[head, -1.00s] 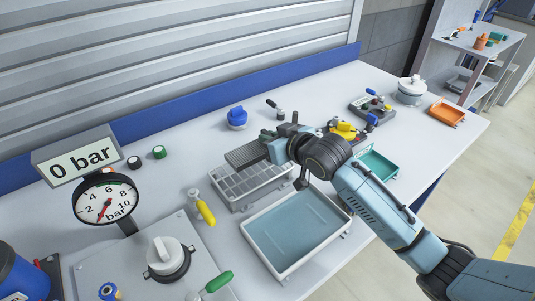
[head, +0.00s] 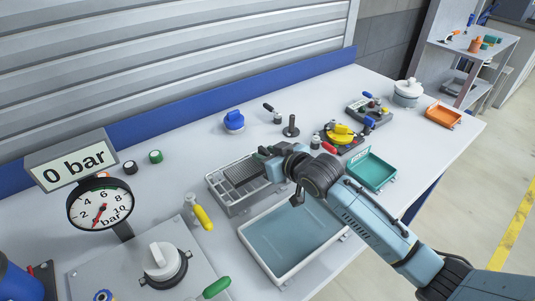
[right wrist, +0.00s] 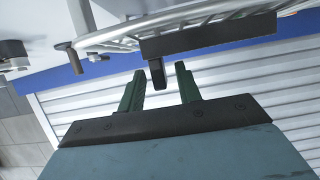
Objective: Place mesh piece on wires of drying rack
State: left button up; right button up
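The mesh piece (head: 241,173) is a dark grey flat plate. In the head view it lies over the wires of the drying rack (head: 222,197), towards its back right part. In the right wrist view the mesh piece (right wrist: 215,36) shows edge-on against the rack's wires (right wrist: 150,27) and seems to rest on them. Its short dark tab (right wrist: 157,74) points between the fingertips. My right gripper (right wrist: 158,78) is open, with a gap on both sides of the tab. In the head view my right gripper (head: 266,154) is beside the mesh's right end. My left gripper is not in view.
A white tray of bluish liquid (head: 290,243) stands in front of the rack. A yellow-handled tool (head: 202,217) is to the left. A dark post on a base (head: 291,128) stands behind. A teal tray (head: 371,170) is to the right, partly behind my arm.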

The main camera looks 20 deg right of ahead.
jog(key=shift+r, duration=0.2)
jog(key=p+v, duration=0.1)
jog(key=v, duration=1.1)
